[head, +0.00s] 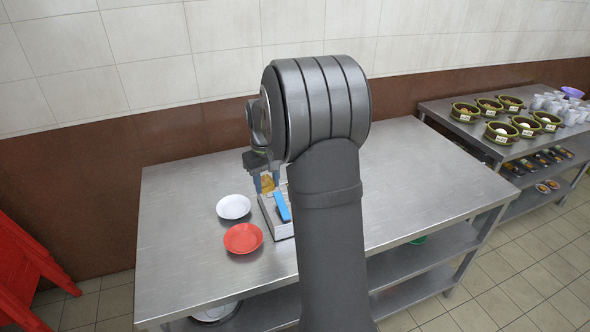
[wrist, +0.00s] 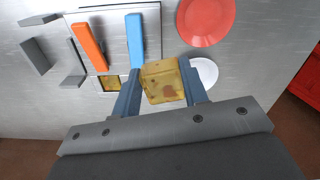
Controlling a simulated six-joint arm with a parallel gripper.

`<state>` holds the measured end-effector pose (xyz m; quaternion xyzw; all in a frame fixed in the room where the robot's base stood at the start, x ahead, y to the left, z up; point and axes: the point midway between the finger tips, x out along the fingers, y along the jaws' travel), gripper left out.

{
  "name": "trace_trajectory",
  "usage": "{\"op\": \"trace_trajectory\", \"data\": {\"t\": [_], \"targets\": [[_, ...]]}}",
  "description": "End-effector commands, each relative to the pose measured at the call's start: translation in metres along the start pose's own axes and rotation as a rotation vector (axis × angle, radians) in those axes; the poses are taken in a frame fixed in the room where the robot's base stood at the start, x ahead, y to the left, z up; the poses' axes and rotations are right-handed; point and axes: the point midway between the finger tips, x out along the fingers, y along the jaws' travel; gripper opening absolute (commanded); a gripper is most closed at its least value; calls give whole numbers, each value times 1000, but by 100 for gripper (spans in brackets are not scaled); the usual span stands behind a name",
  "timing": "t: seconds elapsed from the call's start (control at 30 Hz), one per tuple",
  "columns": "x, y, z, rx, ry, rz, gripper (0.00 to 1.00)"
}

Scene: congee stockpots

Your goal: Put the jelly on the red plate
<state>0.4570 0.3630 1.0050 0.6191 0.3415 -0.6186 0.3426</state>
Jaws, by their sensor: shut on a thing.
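The jelly (wrist: 162,84) is an amber-yellow cube with darker spots, held between the two blue-grey fingers of my gripper (wrist: 161,80). The red plate (head: 243,238) lies empty on the table, nearer the camera than the white plate. It also shows in the wrist view (wrist: 207,20), at the top, apart from the jelly. My arm partly hides the area right of the gripper in the head view.
A white plate (head: 233,206) lies beside the red plate. A light grey tray (head: 270,212) with a blue bar (head: 282,206) stands right of the plates; an orange bar (wrist: 88,46) shows in the wrist view. Red furniture (head: 30,270) stands at left. The steel table's left part is clear.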

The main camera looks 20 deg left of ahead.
Motion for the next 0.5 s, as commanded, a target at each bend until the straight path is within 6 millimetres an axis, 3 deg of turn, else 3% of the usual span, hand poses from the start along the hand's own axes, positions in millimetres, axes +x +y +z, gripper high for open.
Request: {"op": "trace_trajectory", "data": {"t": [0.03, 0.2, 0.3, 0.5], "targets": [[1, -22, 1, -38, 0, 0, 17], [5, -70, 8, -125, 1, 1, 17], [7, -85, 12, -152, 0, 1, 17], [14, -93, 13, -166, 0, 1, 17]]}}
